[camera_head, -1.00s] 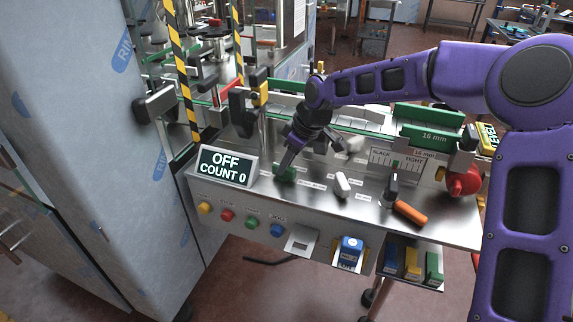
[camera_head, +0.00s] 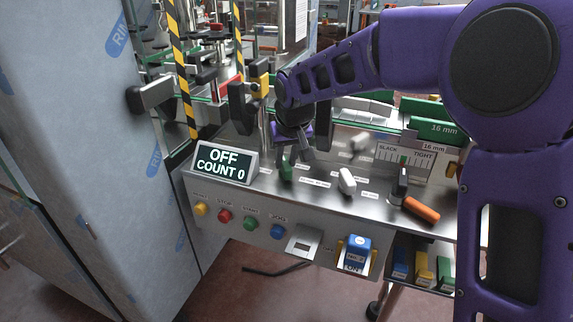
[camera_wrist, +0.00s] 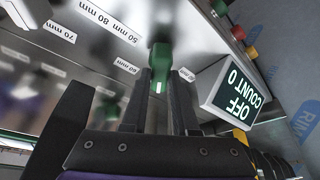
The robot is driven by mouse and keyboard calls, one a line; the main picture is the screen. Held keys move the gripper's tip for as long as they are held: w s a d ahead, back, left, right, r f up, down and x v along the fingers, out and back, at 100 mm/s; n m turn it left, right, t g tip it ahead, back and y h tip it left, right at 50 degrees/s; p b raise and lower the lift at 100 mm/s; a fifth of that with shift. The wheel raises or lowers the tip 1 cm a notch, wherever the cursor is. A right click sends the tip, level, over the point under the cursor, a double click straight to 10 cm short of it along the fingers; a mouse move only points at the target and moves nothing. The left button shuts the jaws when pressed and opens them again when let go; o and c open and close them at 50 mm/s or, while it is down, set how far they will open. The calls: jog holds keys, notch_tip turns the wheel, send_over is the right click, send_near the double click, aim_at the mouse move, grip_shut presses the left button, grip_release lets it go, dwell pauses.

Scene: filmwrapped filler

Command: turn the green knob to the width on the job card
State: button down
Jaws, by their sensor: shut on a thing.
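The green knob (camera_head: 287,173) sits on the steel panel just right of the OFF / COUNT 0 display. In the wrist view the knob (camera_wrist: 160,58) is between my fingertips, with a pale mark on its near end. My gripper (camera_wrist: 160,82) is shut on it, one finger on each side; it also shows in the head view (camera_head: 293,158), coming from above. Width labels surround the knob, such as a 60 mm label (camera_wrist: 125,66) and a 70 mm label (camera_wrist: 58,33). I cannot make out a job card with a readable width.
The display (camera_head: 225,162) stands close to my gripper's left. A white knob (camera_head: 347,181), a black lever (camera_head: 402,185) and an orange handle (camera_head: 421,209) are to the right. Coloured push buttons (camera_head: 251,223) line the front face. A green 16 mm block (camera_head: 433,129) lies behind.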

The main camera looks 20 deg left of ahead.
jog(key=shift+m, duration=0.5)
jog(key=c, duration=0.7)
grip_release()
jog(key=shift+h, duration=0.3)
jog(key=p+v, duration=0.2)
jog(key=v, duration=1.5)
jog(key=shift+s+d+r, duration=0.1)
jog(key=shift+r, duration=0.05)
